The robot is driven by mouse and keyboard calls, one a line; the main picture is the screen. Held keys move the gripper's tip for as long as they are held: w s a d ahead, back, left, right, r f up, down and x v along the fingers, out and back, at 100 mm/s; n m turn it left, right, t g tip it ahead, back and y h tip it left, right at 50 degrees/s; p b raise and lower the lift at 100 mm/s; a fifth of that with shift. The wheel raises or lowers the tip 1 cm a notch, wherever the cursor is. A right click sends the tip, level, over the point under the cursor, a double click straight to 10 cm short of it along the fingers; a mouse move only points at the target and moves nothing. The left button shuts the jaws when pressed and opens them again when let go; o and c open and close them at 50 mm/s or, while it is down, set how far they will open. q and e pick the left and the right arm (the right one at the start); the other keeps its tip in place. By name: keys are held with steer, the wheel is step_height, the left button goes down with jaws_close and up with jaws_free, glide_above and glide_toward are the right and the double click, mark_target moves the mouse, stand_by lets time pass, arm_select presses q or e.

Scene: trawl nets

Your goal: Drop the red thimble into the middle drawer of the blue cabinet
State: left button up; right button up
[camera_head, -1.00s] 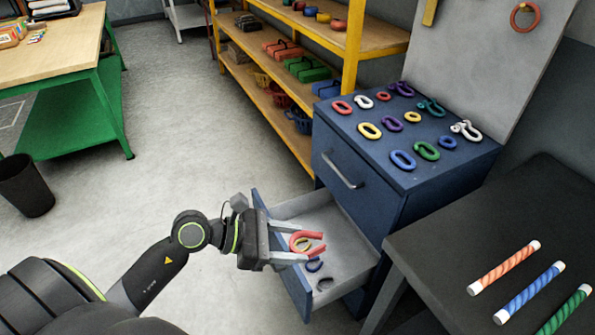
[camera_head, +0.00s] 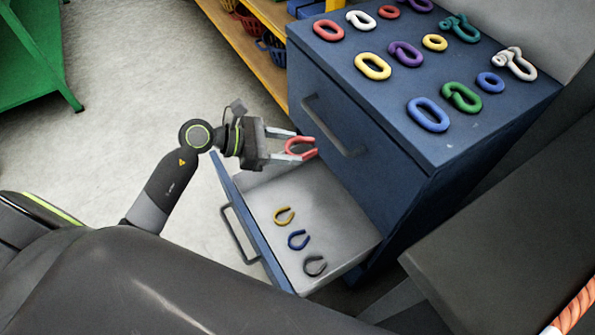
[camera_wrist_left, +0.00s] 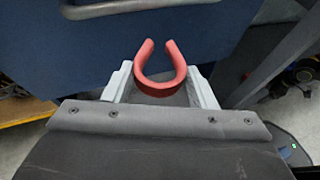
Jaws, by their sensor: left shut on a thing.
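The red thimble (camera_head: 290,148) is an open U-shaped loop. My left gripper (camera_head: 299,146) is shut on it, holding it in the air in front of the cabinet's top drawer front. In the left wrist view the red thimble (camera_wrist_left: 158,88) sits between the fingers, open end away from the wrist. The blue cabinet (camera_head: 395,185) has an open grey-lined drawer (camera_head: 335,215) below its shut top drawer. Inside lie a yellow thimble (camera_head: 284,216), a blue one (camera_head: 298,241) and a dark grey one (camera_head: 315,266). My right gripper is out of view.
The cabinet top holds several coloured rings and shackles, among them a blue ring (camera_head: 428,115). The shut drawer's handle (camera_head: 335,127) sticks out close to the held thimble. A dark table (camera_head: 500,240) stands at the right. A yellow shelf (camera_head: 245,45) is behind.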

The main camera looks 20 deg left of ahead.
arm_select(q)
steer(key=w+d+f+b, duration=0.1)
steer(key=w+f+b, duration=0.2)
steer(key=f+b, duration=0.6)
steer(key=shift+w+d+f+m+g, duration=0.15)
steer(key=shift+w+f+m+g, duration=0.15)
steer(key=shift+f, duration=2.2)
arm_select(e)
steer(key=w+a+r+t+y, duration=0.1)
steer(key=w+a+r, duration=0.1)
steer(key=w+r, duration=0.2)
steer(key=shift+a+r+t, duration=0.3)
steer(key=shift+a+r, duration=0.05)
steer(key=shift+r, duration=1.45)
arm_select(q)
steer(key=o, duration=1.1)
